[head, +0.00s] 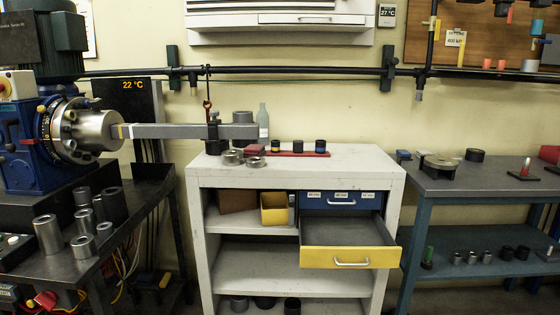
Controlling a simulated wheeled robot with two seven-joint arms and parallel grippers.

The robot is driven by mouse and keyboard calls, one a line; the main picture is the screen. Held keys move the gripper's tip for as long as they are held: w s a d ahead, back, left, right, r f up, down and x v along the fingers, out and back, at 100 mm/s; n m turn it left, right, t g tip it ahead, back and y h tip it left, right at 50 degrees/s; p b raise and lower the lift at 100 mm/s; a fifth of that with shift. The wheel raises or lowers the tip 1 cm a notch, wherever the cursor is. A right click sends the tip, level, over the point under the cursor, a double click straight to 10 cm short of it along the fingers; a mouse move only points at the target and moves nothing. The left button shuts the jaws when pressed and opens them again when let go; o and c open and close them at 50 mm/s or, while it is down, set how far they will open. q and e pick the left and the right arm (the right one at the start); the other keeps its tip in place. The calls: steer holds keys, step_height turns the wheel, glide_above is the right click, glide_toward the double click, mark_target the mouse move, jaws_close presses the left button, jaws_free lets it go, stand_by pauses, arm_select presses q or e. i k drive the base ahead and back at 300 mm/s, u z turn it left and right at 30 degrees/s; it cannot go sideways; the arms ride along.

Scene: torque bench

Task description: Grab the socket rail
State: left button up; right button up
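The socket rail (300,154) is a thin red strip lying on the white cabinet's top, towards the back. Several dark sockets stand on it, some with coloured bands, including one at its right end (320,146). A red piece (254,149) shows at its left; I cannot tell whether it belongs to the rail. Neither of my grippers is in view, and nothing touches the rail.
A grey bar (180,131) reaches from the blue machine (25,150) over the cabinet's left part. Metal rings (232,157) and a bottle (263,120) stand near the rail. The yellow-fronted drawer (350,257) is pulled out. The cabinet top's right side is clear.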

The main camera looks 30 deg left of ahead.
mark_target(298, 150)
steer(key=u, duration=0.85)
steer(key=i, duration=0.8)
steer(key=u, duration=0.55)
